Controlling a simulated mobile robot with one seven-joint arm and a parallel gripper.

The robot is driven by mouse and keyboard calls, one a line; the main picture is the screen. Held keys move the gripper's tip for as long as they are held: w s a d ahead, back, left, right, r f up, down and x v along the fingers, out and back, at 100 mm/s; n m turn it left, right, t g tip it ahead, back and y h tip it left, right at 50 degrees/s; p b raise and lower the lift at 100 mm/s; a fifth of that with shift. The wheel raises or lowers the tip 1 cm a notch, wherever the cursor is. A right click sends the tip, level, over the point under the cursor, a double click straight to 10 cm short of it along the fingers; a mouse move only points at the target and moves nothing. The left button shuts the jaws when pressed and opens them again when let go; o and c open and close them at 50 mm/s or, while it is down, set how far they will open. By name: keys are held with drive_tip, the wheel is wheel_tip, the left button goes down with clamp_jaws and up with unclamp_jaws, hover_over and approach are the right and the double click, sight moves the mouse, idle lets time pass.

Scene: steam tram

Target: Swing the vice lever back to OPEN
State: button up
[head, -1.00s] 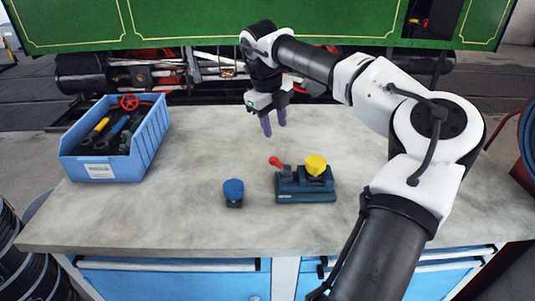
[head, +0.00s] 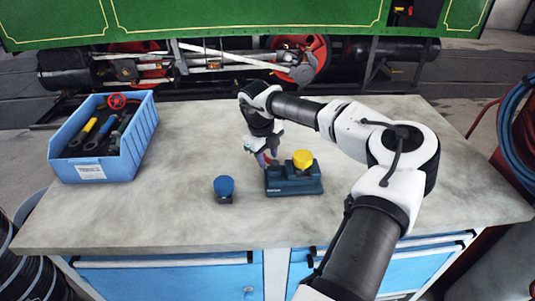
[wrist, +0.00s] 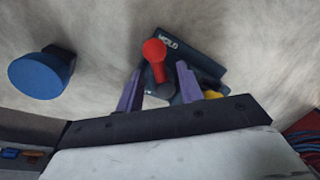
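The vice (head: 294,184) is a dark teal block on the workbench with a yellow cap (head: 303,159) on top. Its lever has a red knob, mostly hidden behind my fingers in the head view. The red knob (wrist: 155,50) and its red stem show clearly in the wrist view, pointing up between the fingers. My gripper (head: 267,160) is down at the left end of the vice. In the wrist view my gripper (wrist: 159,86) has its purple fingers apart, one on each side of the lever, with gaps showing. I cannot tell any OPEN mark.
A blue round-topped knob on a dark base (head: 224,188) stands just left of the vice. A blue bin of tools (head: 140,140) sits at the bench's left. The bench (head: 200,225) is clear in front and to the right. The green tram stands behind.

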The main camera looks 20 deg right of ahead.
clamp_jaws()
drive_tip(key=shift+n, duration=0.4)
drive_tip(key=shift+s+a+f+n+b, duration=0.15)
drive_tip(key=shift+s+n+b, duration=0.1)
drive_tip(key=shift+n+b, duration=0.65)
drive_tip(key=n, duration=0.1)
drive_tip(key=n+b, duration=0.1)
drive_tip(key=n, duration=0.1)
drive_tip(key=s+n+t+y, duration=0.1)
drive_tip(key=shift+a+n, duration=0.25)
drive_tip(key=shift+n, duration=0.15)
drive_tip(key=n, duration=0.3)
drive_tip(key=s+n+y+b, duration=0.1)
drive_tip(key=n, duration=0.2)
drive_tip(key=shift+s+b, duration=0.1)
drive_tip(key=shift+b, duration=0.2)
drive_tip(key=n, duration=0.3)
drive_tip(key=s+n+y, duration=0.1)
drive_tip(key=n, duration=0.1)
drive_tip(key=shift+d+r+n, duration=0.2)
drive_tip(key=shift+d+n, duration=0.1)
